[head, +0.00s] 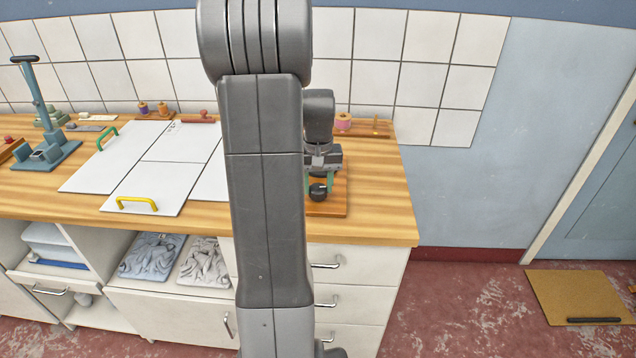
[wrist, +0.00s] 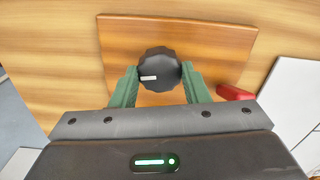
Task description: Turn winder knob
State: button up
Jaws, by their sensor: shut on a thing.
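The winder knob (wrist: 160,68) is a black, ridged round knob with a white mark on its left side in the wrist view. It stands on a brown wooden board (wrist: 215,45) on the counter. In the head view the knob (head: 319,191) shows below my gripper, near the counter's front right. My gripper (wrist: 160,84) has green fingers on the left and right of the knob, shut on it. In the head view my gripper (head: 320,184) is partly hidden behind my arm.
White panels with a yellow handle (head: 137,204) and a green handle (head: 107,138) lie on the counter (head: 375,215) to the left. A red piece (wrist: 235,92) lies right of the gripper in the wrist view. A spool (head: 343,121) stands behind. A blue-grey press (head: 38,110) stands far left.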

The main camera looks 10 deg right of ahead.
aim_at(318, 187)
dwell(0.5)
jog(key=o, duration=1)
jog(key=shift+c, duration=0.2)
notch_tip(318, 187, up, 14)
jog(key=shift+f, duration=0.1)
notch_tip(318, 187, down, 14)
jog(key=shift+r, duration=0.1)
dwell(0.5)
